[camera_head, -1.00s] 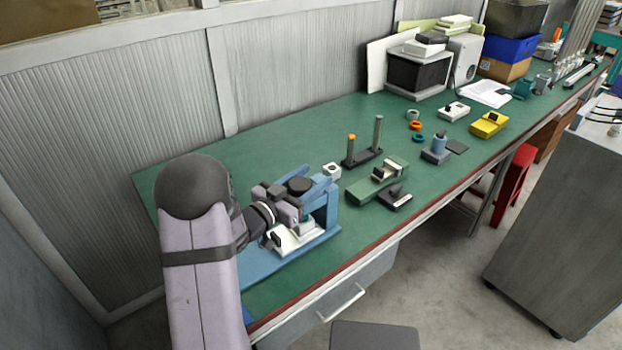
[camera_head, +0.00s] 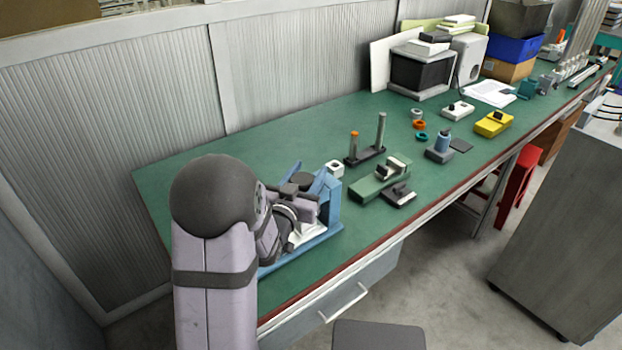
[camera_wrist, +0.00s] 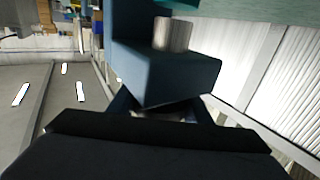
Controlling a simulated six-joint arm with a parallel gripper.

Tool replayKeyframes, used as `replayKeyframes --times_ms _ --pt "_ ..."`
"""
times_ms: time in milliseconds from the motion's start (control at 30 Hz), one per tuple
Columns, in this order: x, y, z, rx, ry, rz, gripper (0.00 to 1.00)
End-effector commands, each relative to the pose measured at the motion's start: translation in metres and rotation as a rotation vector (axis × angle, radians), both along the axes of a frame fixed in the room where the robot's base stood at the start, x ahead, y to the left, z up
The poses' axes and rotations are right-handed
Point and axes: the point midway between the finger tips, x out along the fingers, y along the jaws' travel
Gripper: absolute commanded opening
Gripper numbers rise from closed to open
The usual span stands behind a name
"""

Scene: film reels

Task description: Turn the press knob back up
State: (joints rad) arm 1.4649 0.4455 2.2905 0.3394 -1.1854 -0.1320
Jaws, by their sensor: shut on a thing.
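The blue press (camera_head: 328,208) stands near the left end of the green bench, with a pale plate (camera_head: 310,233) at its foot. My gripper (camera_head: 300,200) is at the press, on its left side in the head view. In the wrist view the press's blue block (camera_wrist: 180,75) and a grey metal cylinder (camera_wrist: 172,34) lie just beyond my gripper (camera_wrist: 160,112). The jaws are shut on the press knob, which is mostly hidden by the dark gripper body and the blue block.
A small white block (camera_head: 334,169) stands just behind the press. To the right are a two-post stand (camera_head: 366,156), a green fixture (camera_head: 378,182) and a dark block (camera_head: 398,194). The bench's red front edge (camera_head: 400,232) runs close by. Bench behind the press is clear.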

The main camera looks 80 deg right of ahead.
Motion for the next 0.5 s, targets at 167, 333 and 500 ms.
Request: replayKeyframes --times_ms 167,333,500 --pt "0.002 0.000 -0.003 -0.003 0.001 0.138 0.22" --pt "0.007 -0.001 -0.002 -0.002 0.000 0.278 0.22" --pt "0.012 0.000 -0.001 0.000 -0.001 0.418 0.22"
